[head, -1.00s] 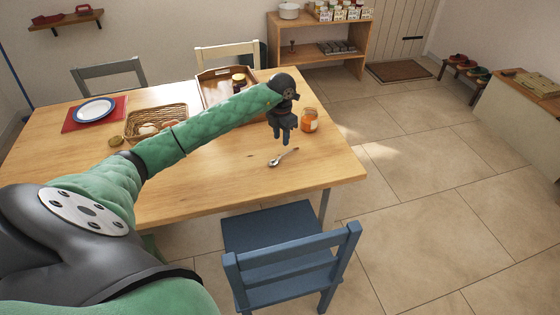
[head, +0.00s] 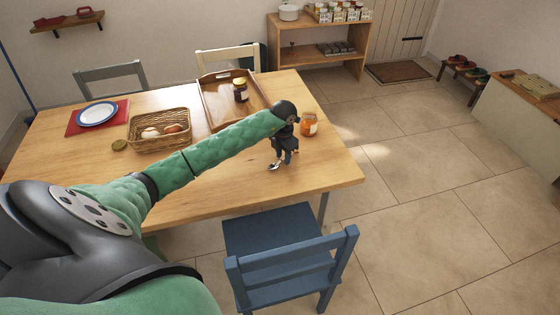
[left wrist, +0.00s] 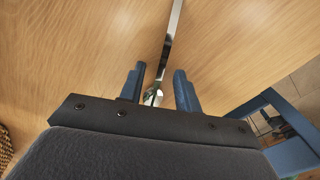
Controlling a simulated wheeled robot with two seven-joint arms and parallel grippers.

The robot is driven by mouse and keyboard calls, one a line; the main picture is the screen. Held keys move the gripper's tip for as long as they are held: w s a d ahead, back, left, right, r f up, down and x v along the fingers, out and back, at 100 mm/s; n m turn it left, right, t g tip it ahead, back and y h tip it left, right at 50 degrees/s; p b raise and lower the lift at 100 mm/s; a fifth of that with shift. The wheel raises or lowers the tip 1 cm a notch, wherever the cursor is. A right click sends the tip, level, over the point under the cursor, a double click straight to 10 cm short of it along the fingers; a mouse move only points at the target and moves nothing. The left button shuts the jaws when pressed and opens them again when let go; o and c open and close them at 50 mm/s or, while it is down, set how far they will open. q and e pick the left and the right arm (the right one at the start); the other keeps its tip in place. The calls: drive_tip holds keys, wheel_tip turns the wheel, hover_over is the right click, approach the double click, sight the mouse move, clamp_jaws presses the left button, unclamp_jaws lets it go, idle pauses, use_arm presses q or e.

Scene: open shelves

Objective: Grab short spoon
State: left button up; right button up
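The short metal spoon (head: 273,167) lies on the wooden table near its right front edge. In the head view my left gripper (head: 282,161) is low over it and hides most of the handle. In the left wrist view the spoon (left wrist: 173,38) runs lengthwise between the two blue fingers of my left gripper (left wrist: 160,78), its wider shiny end close to my palm. The fingers are apart, with gaps on both sides of the spoon. My right gripper is not in view.
An orange jar (head: 309,124) stands just behind my left gripper. A wicker basket (head: 160,145) with food and a wooden tray (head: 216,104) with a dark jar (head: 240,90) are farther left. A blue chair (head: 290,255) stands at the front edge. The table's front middle is clear.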

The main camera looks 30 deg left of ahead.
use_arm(q)
drive_tip(key=shift+f, duration=0.25)
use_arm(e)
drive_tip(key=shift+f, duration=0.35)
use_arm(q)
clamp_jaws()
drive_tip(key=shift+r, duration=0.1)
